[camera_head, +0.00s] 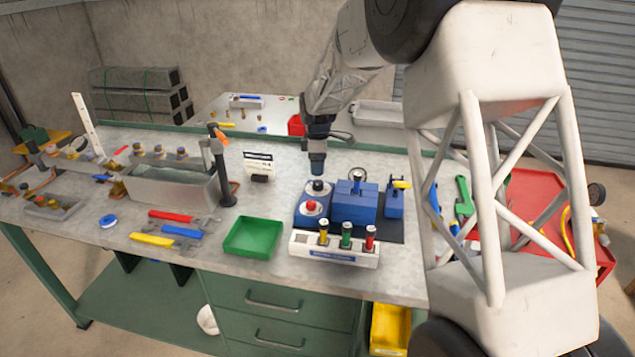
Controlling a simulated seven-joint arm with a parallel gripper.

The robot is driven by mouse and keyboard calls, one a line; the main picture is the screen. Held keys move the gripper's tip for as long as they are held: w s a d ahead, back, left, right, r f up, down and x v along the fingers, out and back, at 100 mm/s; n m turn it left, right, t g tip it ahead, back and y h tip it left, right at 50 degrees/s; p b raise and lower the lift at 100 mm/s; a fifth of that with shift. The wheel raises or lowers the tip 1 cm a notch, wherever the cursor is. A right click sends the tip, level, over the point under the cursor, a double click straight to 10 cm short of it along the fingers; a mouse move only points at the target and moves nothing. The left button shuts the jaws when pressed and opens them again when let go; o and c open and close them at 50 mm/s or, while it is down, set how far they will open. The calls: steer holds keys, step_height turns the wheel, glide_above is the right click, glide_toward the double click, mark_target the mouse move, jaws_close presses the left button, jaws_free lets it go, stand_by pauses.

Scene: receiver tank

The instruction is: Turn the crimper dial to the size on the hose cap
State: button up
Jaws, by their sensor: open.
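The crimper (355,203) is a blue machine on the bench, right of centre. On its left part is a black knob on a pale round plate, which looks like the dial (318,186). A red knob or button (311,206) sits on a pale disc just in front of it. My gripper (317,168) points down just above the black knob, open; whether it touches the knob cannot be told. A white rack (308,246) in front holds yellow, green and red-topped pieces, possibly the hose caps (346,236). No size marking is readable.
A green tray (232,249) lies left of the rack. Red, yellow and blue-handled tools (170,216) lie farther left, near a grey metal basin (212,192) and a dark post (226,185). A small white sign (258,155) stands behind. My arm blocks the bench's right part.

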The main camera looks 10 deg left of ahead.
mark_target(317, 182)
steer(key=shift+s+f, duration=0.15)
steer(key=shift+f, duration=3.2)
steer(key=shift+c, duration=0.2)
steer(key=c, duration=0.9)
